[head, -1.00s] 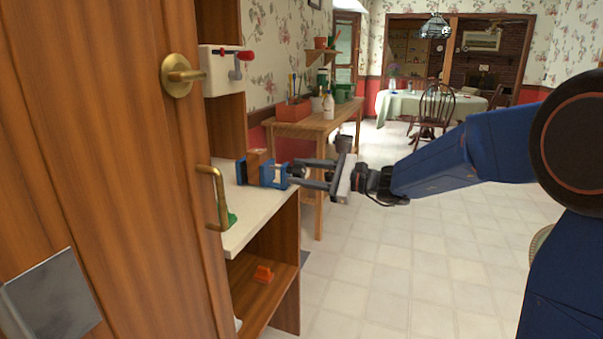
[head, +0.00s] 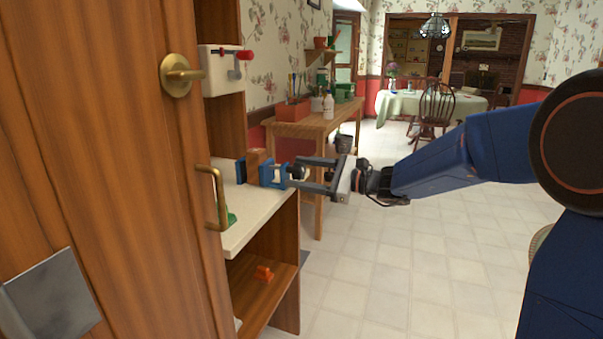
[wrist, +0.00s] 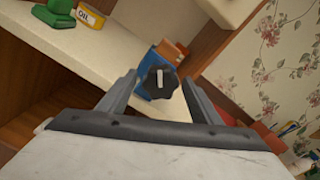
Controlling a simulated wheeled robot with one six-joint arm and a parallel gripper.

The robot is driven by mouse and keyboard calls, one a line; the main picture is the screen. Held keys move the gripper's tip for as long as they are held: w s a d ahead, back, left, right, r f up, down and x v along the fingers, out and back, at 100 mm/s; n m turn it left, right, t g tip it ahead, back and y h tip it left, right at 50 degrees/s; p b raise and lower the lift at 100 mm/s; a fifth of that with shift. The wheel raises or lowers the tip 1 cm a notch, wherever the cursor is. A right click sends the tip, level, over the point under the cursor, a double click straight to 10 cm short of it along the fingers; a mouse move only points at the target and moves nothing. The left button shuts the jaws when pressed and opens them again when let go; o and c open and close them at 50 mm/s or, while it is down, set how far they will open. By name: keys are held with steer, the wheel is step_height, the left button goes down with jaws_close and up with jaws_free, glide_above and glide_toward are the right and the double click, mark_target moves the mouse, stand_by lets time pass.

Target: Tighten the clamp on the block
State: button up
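The clamp (head: 272,174) is a blue vise on the white counter top. A brown wooden block (head: 253,163) stands between its jaws. The clamp's blue body (wrist: 151,84) and part of the block (wrist: 174,52) also show in the wrist view. A black lobed knob (wrist: 159,82) with a white mark faces my gripper; the mark is nearly upright. My gripper (head: 297,172) is open, with its fingers toward the knob. In the wrist view the fingers (wrist: 162,92) stand left and right of the knob, with a gap on each side. The far jaw is partly hidden.
The white counter (head: 262,213) has a green object (wrist: 58,12) and an oil can (wrist: 90,15). An orange item (head: 263,273) lies on the shelf below. A wooden door (head: 110,180) with brass handles fills the left. A plant table (head: 310,128) stands behind; open floor lies right.

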steer(key=v, duration=1.7)
steer(key=shift+d, duration=0.15)
steer(key=shift+s, duration=0.1)
steer(key=w+a+n, duration=0.2)
steer(key=a+n, duration=0.3)
steer(key=n, duration=0.2)
steer(key=w+a+n, duration=0.2)
steer(key=a+n, duration=0.4)
steer(key=n, duration=0.2)
steer(key=w+a+n, duration=0.1)
steer(key=a+n, duration=0.4)
steer(key=n, duration=0.2)
steer(key=shift+w+a+r, duration=0.15)
steer(key=shift+w+a, duration=0.1)
steer(key=shift+w, duration=0.15)
stand_by(0.4)
steer(key=c, duration=1)
